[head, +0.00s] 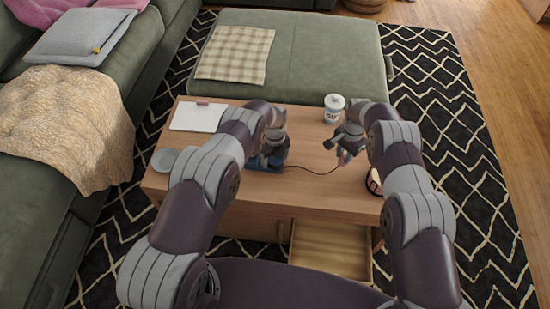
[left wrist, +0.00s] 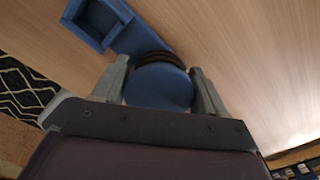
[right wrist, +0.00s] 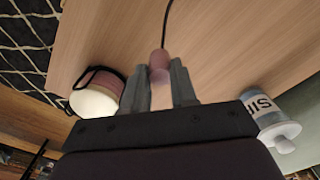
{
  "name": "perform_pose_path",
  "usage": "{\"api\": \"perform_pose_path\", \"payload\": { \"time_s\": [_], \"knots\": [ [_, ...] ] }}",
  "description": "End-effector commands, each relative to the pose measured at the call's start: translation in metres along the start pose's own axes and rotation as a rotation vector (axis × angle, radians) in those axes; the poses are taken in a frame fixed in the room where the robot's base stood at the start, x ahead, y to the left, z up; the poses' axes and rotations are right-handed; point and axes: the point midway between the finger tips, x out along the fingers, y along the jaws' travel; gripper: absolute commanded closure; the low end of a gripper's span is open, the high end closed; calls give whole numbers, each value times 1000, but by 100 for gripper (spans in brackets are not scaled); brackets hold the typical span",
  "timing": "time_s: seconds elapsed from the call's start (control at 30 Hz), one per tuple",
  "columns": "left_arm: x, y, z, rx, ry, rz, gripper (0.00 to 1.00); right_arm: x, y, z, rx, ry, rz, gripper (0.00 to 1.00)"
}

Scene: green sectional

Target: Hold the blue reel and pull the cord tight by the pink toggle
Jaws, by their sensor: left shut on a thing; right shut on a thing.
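The blue reel (left wrist: 160,87) sits between the fingers of my left gripper (left wrist: 163,82), which is shut on it. Dark cord is wound on the reel, and a blue base with a square tray (left wrist: 98,20) extends beside it. In the head view the blue base (head: 268,163) is partly hidden by my left gripper (head: 270,158). The pink toggle (right wrist: 159,66) is at the fingertips of my right gripper (right wrist: 163,75), which is shut on it. The dark cord (head: 312,171) runs from the reel to the toggle with a sagging curve above or on the table.
The wooden table (head: 300,192) also holds a white labelled jar (head: 334,108), a white board or pad (head: 198,117), a grey dish (head: 165,160) and a round pink-and-white item with a dark strap (right wrist: 98,92). An open drawer (head: 330,250) juts from the front.

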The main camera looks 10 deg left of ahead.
Motion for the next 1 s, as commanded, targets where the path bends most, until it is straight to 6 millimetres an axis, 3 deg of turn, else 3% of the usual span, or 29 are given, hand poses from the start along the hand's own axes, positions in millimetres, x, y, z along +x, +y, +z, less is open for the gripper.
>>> {"api": "perform_pose_path", "payload": {
  "time_s": [0.63, 1.0],
  "knots": [
    [0, 0, 0, 0, 0, 0, 60, 0, -8, 7, -1, 0, 0, 100],
    [0, 0, 0, 0, 0, 0, 60, 0, -29, 27, -2, 1, -1, 100]
  ]
}}
